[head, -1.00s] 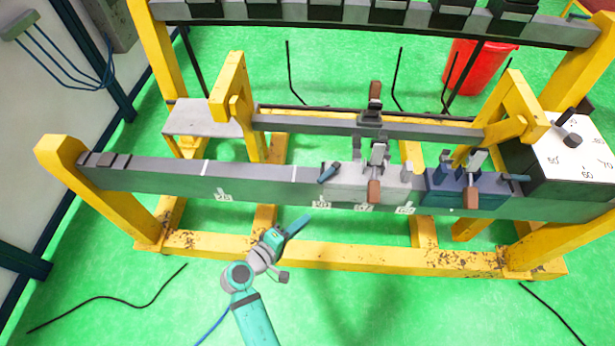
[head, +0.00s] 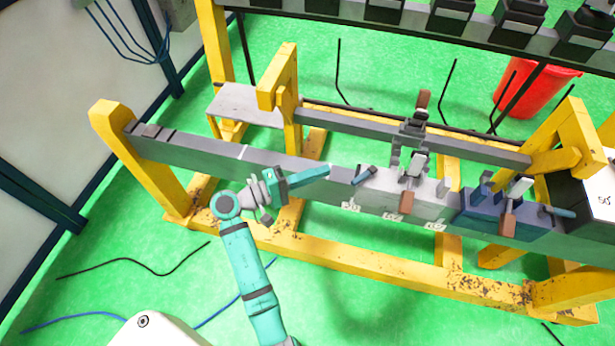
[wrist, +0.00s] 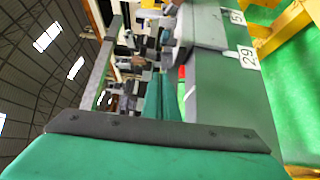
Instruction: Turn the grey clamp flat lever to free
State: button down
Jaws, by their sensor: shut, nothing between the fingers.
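The grey clamp (head: 425,200) sits on the long grey rail (head: 215,160), right of the middle in the head view. A short blue-grey flat lever (head: 364,175) sticks out at its left end, tilted up to the right. My gripper (head: 327,171) is shut and empty. It points right, in front of the rail, with its tip left of the flat lever and seemingly apart from it.
A blue clamp (head: 500,215) with its own brown-handled lever sits right of the grey clamp. Yellow frame posts (head: 140,155) hold the rail. A second rail (head: 450,142) runs behind. A number plate (wrist: 248,57) shows on a surface in the wrist view. Green floor lies in front.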

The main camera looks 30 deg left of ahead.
aim_at(364, 176)
jog(key=shift+w+d, duration=0.3)
jog(key=shift+d, duration=0.75)
jog(key=shift+w+d, duration=0.35)
jog(key=shift+d, duration=0.65)
jog(key=shift+w+d, duration=0.3)
jog(key=shift+d, duration=0.75)
jog(key=shift+d, duration=0.15)
